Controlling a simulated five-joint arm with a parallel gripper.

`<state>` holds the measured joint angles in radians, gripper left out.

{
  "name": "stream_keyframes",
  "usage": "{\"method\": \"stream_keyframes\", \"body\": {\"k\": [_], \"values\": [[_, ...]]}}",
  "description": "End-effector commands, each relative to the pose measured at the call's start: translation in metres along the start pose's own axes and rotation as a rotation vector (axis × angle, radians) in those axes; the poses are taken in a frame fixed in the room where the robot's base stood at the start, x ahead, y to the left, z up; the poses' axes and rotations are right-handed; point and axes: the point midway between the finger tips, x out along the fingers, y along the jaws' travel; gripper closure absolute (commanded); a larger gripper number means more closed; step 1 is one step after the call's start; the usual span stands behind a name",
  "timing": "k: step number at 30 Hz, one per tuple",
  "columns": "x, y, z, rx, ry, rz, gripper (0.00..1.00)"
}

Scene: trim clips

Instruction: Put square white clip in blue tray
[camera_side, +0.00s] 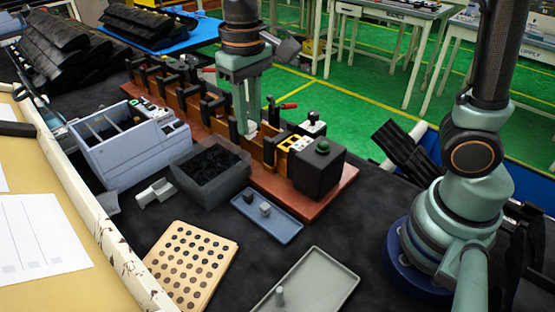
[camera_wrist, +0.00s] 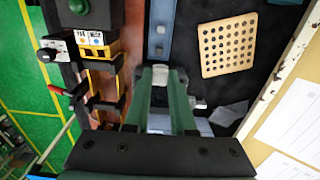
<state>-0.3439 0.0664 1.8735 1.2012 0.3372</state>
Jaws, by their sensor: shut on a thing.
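My gripper (camera_side: 250,130) points down beside the row of brackets, behind the dark bin. It also shows in the wrist view (camera_wrist: 160,84), its two green fingers shut on a small pale piece, the white clip (camera_wrist: 160,74). The fingers cover part of the clip, so its square shape is hard to make out. The blue tray (camera_side: 285,232) lies on the dark table, nearer the side camera than my gripper. It holds a small light grey piece and a small dark one. The tray also shows at the top of the wrist view (camera_wrist: 160,10).
A red-brown board (camera_side: 325,197) bears orange and black brackets and a black box (camera_side: 318,172) with a green button. A dark bin (camera_side: 210,178), a divided pale box (camera_side: 130,150), a holed wooden board (camera_side: 190,262) and a grey tray (camera_side: 325,280) stand around the blue tray.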

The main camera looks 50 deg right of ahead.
Motion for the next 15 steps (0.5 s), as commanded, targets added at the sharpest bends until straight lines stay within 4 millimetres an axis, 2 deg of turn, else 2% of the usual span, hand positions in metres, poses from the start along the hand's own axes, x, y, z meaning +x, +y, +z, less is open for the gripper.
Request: {"method": "stream_keyframes", "body": {"k": [5, 15], "values": [[0.033, 0.001, 0.001, 0.012, -0.007, 0.002, 1.0], [0.116, 0.001, 0.002, 0.008, -0.007, 0.003, 1.0]]}}
